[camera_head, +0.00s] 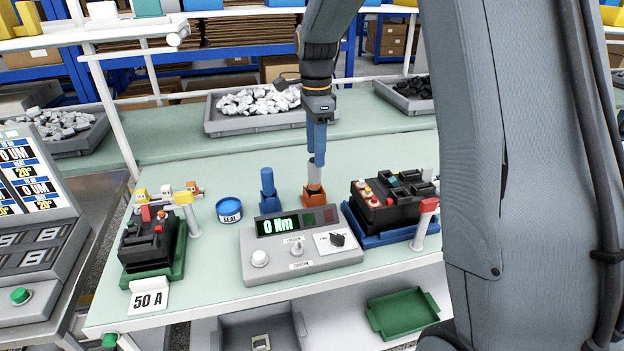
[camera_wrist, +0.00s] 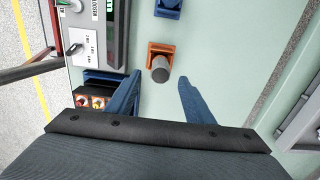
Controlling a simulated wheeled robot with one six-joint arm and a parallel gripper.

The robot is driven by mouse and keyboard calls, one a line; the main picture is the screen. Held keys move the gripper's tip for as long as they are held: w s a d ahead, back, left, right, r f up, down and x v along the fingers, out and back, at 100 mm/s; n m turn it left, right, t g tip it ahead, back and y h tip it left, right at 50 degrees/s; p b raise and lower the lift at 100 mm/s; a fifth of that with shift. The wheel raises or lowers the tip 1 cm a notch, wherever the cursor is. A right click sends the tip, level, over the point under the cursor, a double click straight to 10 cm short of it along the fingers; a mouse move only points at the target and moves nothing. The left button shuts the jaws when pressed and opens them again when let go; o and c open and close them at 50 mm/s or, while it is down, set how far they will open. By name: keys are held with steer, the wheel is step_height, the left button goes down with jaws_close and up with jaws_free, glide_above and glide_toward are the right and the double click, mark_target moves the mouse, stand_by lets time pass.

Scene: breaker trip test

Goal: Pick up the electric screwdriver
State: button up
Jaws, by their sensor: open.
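A grey cylindrical tool (camera_head: 316,172) stands upright in an orange holder (camera_head: 314,195) behind the grey test box. A blue cylindrical tool (camera_head: 267,181) stands in a blue holder (camera_head: 270,203) to its left. No label shows which is the electric screwdriver. My gripper (camera_head: 317,150) points down over the grey tool, its blue fingers at the tool's upper end. In the wrist view, the fingers of my gripper (camera_wrist: 160,77) are spread apart, with the grey tool's round top (camera_wrist: 160,68) between their tips. The gripper is open and holds nothing. The orange holder (camera_wrist: 161,49) also shows there.
The test box (camera_head: 302,247) with a "0 Nm" display stands in front. A black breaker (camera_head: 394,199) on a blue base is close on the right; another (camera_head: 148,240) on a green base is left. A blue "SEAL" tin (camera_head: 229,211) lies left.

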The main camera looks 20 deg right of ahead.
mark_target(314, 174)
steer(key=shift+w+f, duration=0.1)
steer(key=shift+f, duration=0.6)
step_height(314, 174, down, 7)
steer(key=p, duration=0.3)
steer(key=shift+a+r, duration=0.15)
steer(key=shift+r, duration=0.05)
steer(key=shift+c, duration=0.2)
steer(key=c, duration=1.1)
